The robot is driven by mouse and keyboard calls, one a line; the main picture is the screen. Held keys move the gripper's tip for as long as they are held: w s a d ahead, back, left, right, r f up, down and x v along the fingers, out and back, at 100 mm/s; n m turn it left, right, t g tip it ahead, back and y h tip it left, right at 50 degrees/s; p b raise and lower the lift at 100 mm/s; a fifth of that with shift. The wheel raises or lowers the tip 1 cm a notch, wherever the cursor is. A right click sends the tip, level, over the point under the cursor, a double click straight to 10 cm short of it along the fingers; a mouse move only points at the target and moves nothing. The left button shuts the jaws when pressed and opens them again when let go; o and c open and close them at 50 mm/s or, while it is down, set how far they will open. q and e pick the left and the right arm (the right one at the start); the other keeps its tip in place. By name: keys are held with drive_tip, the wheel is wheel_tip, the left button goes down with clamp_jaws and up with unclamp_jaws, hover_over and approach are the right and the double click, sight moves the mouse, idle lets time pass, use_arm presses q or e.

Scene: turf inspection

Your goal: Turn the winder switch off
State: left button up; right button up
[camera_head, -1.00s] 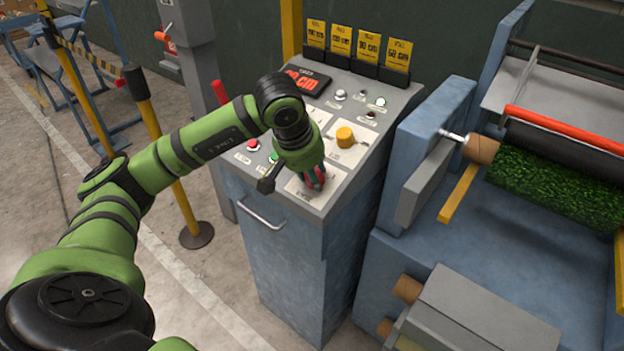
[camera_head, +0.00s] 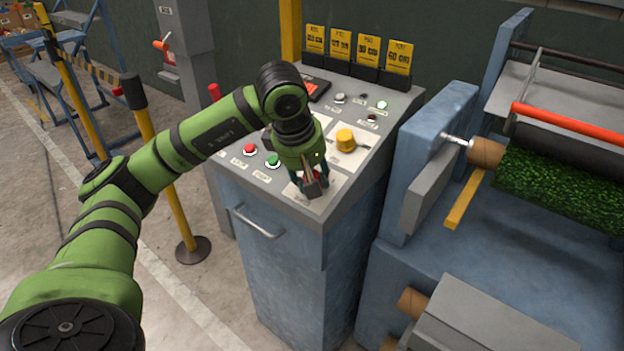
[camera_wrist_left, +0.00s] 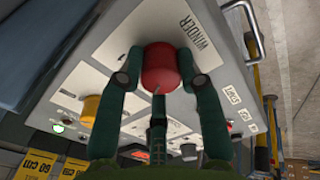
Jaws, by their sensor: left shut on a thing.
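The red winder knob (camera_wrist_left: 161,68) sits on a white plate lettered WINDER (camera_wrist_left: 197,35) in the left wrist view. My left gripper (camera_wrist_left: 160,78) has its green fingers on both sides of the knob and is shut on it. A small pale mark shows at the knob's lower edge. In the head view my left gripper (camera_head: 311,182) points down at the front of the sloped control panel (camera_head: 235,182) and hides most of the knob. My right gripper is not in view.
A yellow knob (camera_head: 345,139) sits just behind the gripper. A red button (camera_head: 250,149) and a green button (camera_head: 272,160) are to its left. Yellow cards (camera_head: 368,47) stand at the panel's back. A blue machine with a green turf roll (camera_head: 560,190) is at right.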

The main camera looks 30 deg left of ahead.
use_arm(q)
drive_tip(key=shift+w+a+r+n+b, duration=0.1)
drive_tip(key=shift+a+r+n+b, duration=0.05)
drive_tip(key=shift+n, duration=0.5)
drive_tip(key=shift+a+r+n+b, duration=0.1)
drive_tip(key=shift+n+b, duration=0.05)
drive_tip(key=shift+n, duration=0.5)
drive_tip(key=o, duration=1.1)
drive_tip(key=shift+o, duration=0.2)
drive_tip(key=shift+a+f, duration=0.1)
drive_tip(key=shift+f, duration=0.05)
drive_tip(key=shift+s+d+r, duration=0.2)
drive_tip(key=shift+r, duration=0.1)
drive_tip(key=v, duration=1.1)
drive_tip(key=shift+r, duration=0.2)
